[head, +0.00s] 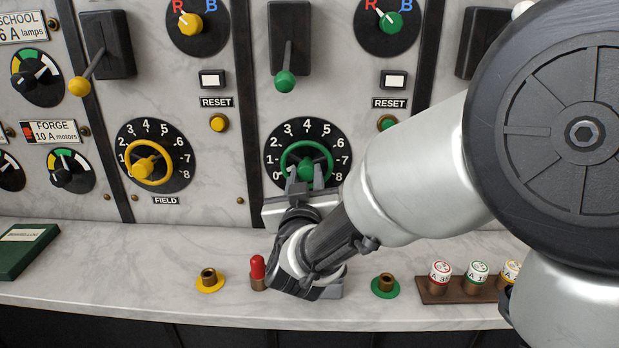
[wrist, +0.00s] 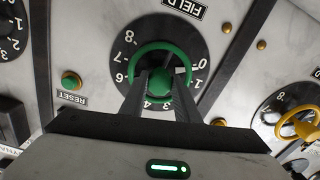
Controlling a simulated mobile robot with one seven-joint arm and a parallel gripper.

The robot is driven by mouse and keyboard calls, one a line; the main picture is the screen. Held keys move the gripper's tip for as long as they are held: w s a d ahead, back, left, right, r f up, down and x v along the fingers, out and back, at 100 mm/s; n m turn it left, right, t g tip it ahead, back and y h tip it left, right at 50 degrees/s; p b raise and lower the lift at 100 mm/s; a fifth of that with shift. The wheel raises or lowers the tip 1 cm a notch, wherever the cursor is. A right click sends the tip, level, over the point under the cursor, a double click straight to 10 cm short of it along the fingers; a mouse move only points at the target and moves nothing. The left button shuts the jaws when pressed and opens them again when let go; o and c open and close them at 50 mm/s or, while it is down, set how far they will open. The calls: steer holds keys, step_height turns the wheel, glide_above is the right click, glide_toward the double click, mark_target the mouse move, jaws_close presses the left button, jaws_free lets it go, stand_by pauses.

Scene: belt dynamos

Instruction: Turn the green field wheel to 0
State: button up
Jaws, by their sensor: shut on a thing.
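The green field wheel (head: 303,144) sits on a black dial (head: 334,135) numbered 0 to 8 on the marble panel. My gripper (head: 305,175) reaches up from below, its two fingers at the wheel's lower part and hub. In the wrist view the dial appears upside down. There the fingers (wrist: 161,82) straddle the green hub (wrist: 160,83) inside the green rim (wrist: 150,48), shut on the wheel. A pale mark shows beside the hub, partly behind a finger. I cannot tell clearly which number the wheel points to.
A yellow field wheel (head: 149,146) is to the left. Above the green wheel is a green-knobbed lever (head: 285,80). On the ledge stand a red-topped plug (head: 257,270), a yellow-based socket (head: 209,279), a green-based socket (head: 385,284) and a rack of fuses (head: 452,292).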

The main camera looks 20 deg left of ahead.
steer(key=shift+r+n, duration=0.15)
steer(key=shift+n, duration=0.25)
steer(key=o, duration=1)
steer(key=shift+o, duration=0.3)
